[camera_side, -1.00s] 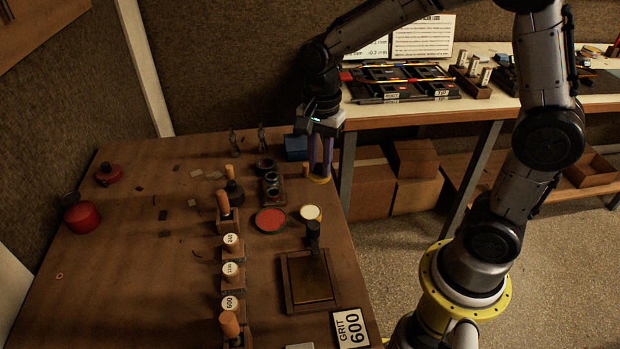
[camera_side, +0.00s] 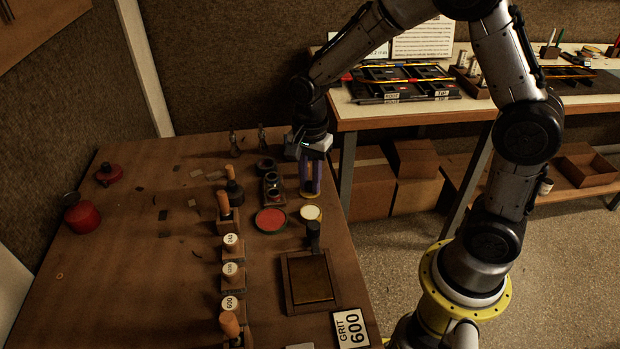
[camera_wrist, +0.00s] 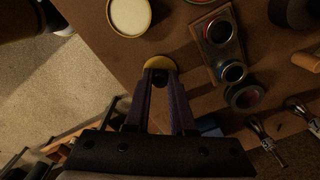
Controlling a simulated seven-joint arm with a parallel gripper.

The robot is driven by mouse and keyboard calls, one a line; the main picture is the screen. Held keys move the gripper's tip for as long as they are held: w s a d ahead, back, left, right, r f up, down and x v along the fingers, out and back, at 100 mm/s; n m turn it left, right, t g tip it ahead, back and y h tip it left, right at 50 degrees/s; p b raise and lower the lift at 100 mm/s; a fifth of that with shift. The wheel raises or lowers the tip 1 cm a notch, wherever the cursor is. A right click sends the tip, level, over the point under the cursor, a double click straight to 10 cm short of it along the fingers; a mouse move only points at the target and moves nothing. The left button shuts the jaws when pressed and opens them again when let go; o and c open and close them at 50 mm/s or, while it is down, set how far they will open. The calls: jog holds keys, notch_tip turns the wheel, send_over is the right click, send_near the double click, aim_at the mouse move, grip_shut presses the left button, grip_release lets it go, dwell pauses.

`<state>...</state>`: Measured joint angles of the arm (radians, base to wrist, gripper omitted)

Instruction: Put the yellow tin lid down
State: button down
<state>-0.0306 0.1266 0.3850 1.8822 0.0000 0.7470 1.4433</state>
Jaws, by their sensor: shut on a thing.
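My gripper (camera_side: 311,190) is low over the right part of the brown bench, its purple fingers pointing down. In the wrist view my gripper (camera_wrist: 162,76) is shut on the yellow tin lid (camera_wrist: 160,62), whose round edge shows beyond the fingertips. A dark part shows between the fingers. In the side view the lid is mostly hidden by the fingers. I cannot tell whether it touches the bench. An open tin with pale contents (camera_side: 310,213) stands just in front of my gripper; it also shows in the wrist view (camera_wrist: 129,16), apart from the lid.
A holder with round dark pots (camera_side: 271,188) stands close left of my gripper. A red round pad (camera_side: 270,220) lies left of the pale tin. A framed plate (camera_side: 310,279) lies nearer the front. The bench's right edge is close to my gripper. Wooden-handled tools stand further left.

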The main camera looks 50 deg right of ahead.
aim_at(310, 183)
jog(key=c, duration=0.8)
grip_release()
jog(key=shift+o, duration=0.2)
jog(key=shift+r, duration=0.1)
notch_tip(310, 183, up, 11)
jog(key=s+r+n+t, duration=0.2)
jog(key=s+n, duration=0.6)
jog(key=s, duration=0.1)
jog(key=s+d+r+n+t, duration=0.1)
jog(key=s+r+n+t, duration=0.1)
jog(key=s+n, duration=0.6)
jog(key=shift+s+r+t, duration=0.15)
jog(key=shift+s+t, duration=0.65)
jog(key=shift+s, duration=0.35)
